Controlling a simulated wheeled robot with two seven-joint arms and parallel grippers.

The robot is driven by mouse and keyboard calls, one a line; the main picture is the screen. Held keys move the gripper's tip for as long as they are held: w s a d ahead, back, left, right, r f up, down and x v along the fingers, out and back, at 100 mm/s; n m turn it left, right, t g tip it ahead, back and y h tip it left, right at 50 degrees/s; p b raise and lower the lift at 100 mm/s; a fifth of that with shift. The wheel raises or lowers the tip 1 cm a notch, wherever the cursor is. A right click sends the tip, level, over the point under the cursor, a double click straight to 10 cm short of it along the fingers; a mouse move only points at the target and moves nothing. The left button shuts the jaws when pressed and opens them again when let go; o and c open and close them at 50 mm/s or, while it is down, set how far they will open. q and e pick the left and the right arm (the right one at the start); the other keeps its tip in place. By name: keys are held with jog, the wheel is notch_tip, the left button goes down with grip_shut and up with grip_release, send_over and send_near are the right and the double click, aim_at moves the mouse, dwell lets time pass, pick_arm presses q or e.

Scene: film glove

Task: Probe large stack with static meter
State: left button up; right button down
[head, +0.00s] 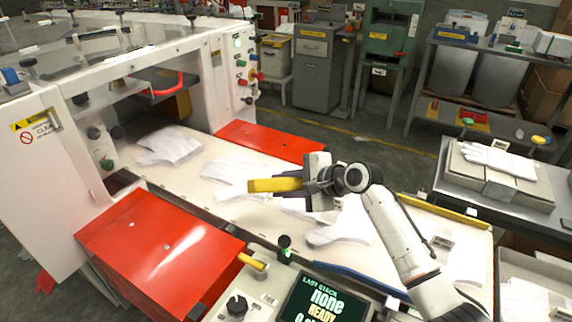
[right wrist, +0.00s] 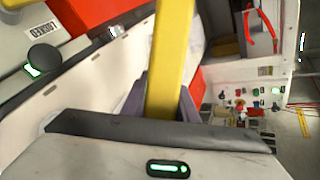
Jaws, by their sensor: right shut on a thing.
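My right gripper (head: 312,186) reaches in from the right in the head view, shut on a yellow bar-shaped tool (head: 268,185), which seems to be the static meter. The tool points left, above the pale belt (head: 240,215). It also runs up the right wrist view (right wrist: 171,55) from between the fingers. More white material lies under my gripper. I cannot tell which stack is largest. My left gripper is out of view.
A control panel's screen (head: 324,299) reads "LAST STACK none READY". Red panels flank the belt, near (head: 155,250) and far (head: 270,140). The white machine housing (head: 62,150) stands left. A side table holds a tray (head: 480,185) of gloves.

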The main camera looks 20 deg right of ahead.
jog(key=shift+m+h, duration=0.5)
jog(key=f, duration=0.1)
jog(key=w+d+f+b, duration=0.1)
jog(key=f, duration=0.1)
jog(key=w+f, duration=0.1)
jog(key=f, duration=0.1)
jog(key=shift+d, duration=0.25)
jog(key=shift+f+b, duration=0.4)
jog(key=shift+b, duration=0.15)
jog(key=shift+r, duration=0.1)
notch_tip(320, 180, up, 7)
jog(key=p, duration=0.2)
